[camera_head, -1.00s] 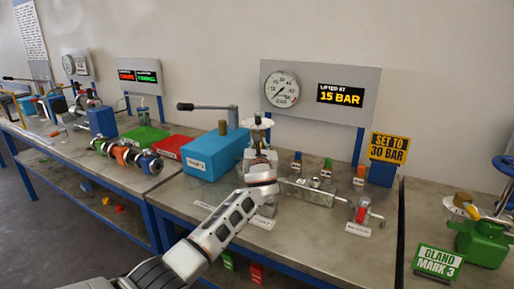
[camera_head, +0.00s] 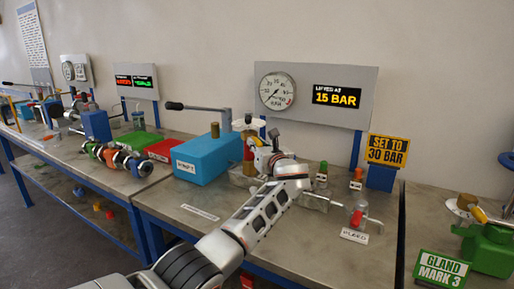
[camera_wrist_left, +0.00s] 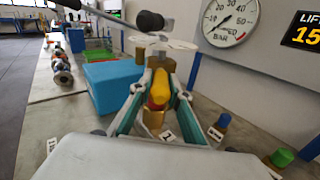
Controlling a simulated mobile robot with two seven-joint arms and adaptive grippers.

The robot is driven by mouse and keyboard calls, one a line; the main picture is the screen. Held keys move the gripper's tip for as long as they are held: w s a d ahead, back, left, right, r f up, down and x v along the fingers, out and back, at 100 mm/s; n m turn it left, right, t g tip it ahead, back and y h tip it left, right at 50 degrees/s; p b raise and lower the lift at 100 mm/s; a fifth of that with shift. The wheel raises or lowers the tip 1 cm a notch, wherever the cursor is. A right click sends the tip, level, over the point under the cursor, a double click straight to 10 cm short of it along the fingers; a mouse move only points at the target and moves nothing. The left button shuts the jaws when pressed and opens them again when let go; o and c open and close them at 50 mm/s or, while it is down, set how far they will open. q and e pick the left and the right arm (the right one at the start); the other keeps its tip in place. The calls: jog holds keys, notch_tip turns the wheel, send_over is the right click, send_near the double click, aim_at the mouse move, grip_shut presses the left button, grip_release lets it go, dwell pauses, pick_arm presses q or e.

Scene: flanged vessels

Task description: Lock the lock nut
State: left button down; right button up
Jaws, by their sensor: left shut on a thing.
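My left gripper (camera_head: 272,158) is at the valve on the middle bench, beside the blue pump box. In the left wrist view, its fingers (camera_wrist_left: 158,92) are shut on a yellow-and-red piece (camera_wrist_left: 160,86) at the valve. I cannot tell whether this piece is part of the lock nut. A brass-coloured part (camera_wrist_left: 153,120) shows below it, and a white handwheel (camera_wrist_left: 165,42) lies just beyond the fingertips. In the head view, the gripper hides much of the valve; a brass-coloured part (camera_head: 249,150) shows at its left. My right gripper is not in view.
The blue pump box (camera_head: 203,157), with a long dark-ended lever (camera_head: 200,108), stands left of the valve. A gauge panel (camera_head: 313,95) behind reads 15 BAR; a sign (camera_head: 388,150) says SET TO 30 BAR. Small knobbed blocks and a red-handled fitting (camera_head: 358,215) stand to the right.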

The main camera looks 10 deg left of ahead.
pick_arm(q)
jog(key=shift+f, duration=0.2)
jog(key=c, duration=2.2)
grip_release()
jog(key=o, duration=0.3)
jog(key=shift+r, duration=0.15)
